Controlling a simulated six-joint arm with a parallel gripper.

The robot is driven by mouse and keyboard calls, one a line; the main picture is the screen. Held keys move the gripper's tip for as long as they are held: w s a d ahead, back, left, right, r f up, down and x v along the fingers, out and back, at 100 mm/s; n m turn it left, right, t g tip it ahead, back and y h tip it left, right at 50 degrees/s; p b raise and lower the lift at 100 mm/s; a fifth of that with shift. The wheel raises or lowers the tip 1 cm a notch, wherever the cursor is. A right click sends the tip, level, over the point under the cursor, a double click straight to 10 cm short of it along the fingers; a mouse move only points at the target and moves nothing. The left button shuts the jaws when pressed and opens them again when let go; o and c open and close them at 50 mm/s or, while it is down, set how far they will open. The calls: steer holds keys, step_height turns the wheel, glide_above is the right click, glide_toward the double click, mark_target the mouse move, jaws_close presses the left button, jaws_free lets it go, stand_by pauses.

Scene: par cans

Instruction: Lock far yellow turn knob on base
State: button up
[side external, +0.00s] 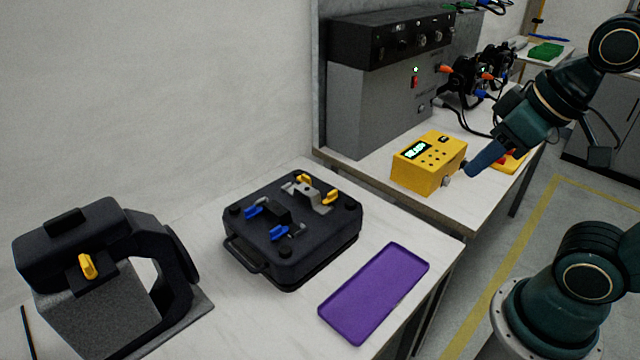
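The base (290,255) is a dark, rounded square block with a front handle, lying on the near white table. Two yellow turn knobs sit on its top. One yellow knob (304,179) is at the back edge, beside a grey metal bracket (309,197). The other yellow knob (329,197) is at the right of the bracket. Blue knobs (252,211) sit on the left and front part. My gripper (468,171) is well to the right of the base, pointing down-left beside a yellow box. Its fingers look narrow, and whether they are open is unclear.
A purple tray (373,292) lies right of the base. A dark clamp-shaped fixture with its own yellow knob (87,266) stands at left. The yellow box (429,163) with a display stands on the other bench, before a grey control unit (375,105). A gap separates the tables.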

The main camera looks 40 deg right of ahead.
steer(key=w+r+g, duration=0.2)
steer(key=w+r, duration=0.3)
steer(key=w, duration=0.5)
steer(key=g, duration=0.4)
glide_above(306, 176)
step_height(306, 176, down, 13)
steer(key=shift+r, duration=0.2)
steer(key=shift+f, duration=0.1)
step_height(306, 176, down, 14)
steer(key=shift+r, duration=0.25)
